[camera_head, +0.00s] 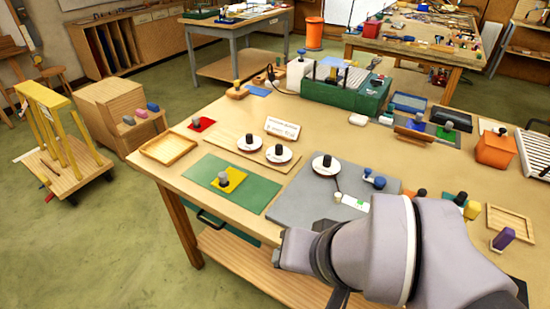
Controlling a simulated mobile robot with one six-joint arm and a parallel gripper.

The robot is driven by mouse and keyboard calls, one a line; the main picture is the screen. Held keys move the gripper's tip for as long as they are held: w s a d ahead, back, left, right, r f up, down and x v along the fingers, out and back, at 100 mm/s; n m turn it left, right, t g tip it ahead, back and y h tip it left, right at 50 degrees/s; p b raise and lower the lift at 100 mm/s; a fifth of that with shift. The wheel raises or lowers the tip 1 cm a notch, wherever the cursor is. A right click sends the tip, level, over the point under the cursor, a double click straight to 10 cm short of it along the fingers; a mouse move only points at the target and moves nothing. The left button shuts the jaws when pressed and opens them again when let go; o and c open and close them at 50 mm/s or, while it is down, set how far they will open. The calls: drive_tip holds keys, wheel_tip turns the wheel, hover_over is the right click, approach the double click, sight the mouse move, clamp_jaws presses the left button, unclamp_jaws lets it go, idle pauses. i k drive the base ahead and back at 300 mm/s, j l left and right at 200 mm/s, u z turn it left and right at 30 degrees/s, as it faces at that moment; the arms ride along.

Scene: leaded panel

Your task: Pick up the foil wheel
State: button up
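No label that I can read names the foil wheel. Three white discs with dark knobs could be it, but I cannot tell which. Two of them, a left disc (243,146) and a middle disc (271,158), sit on a wooden board, beside a small white card (282,128). The third disc (319,170) lies at the top edge of the grey mat (290,208). My grey arm covers the lower right foreground, nearer than the discs and apart from them in the picture. I cannot make out its gripper fingers.
A green mat (261,194) with a yellow square (234,185) lies left of the grey mat. A wooden tray (168,149) is near the left edge. A green machine (345,97) stands behind. Blue, orange and purple knobbed pieces crowd the right side.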

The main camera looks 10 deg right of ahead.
sight(325, 167)
drive_tip(key=i+j+z, duration=0.45)
drive_tip(key=i+j, duration=0.45)
drive_tip(key=j, duration=0.15)
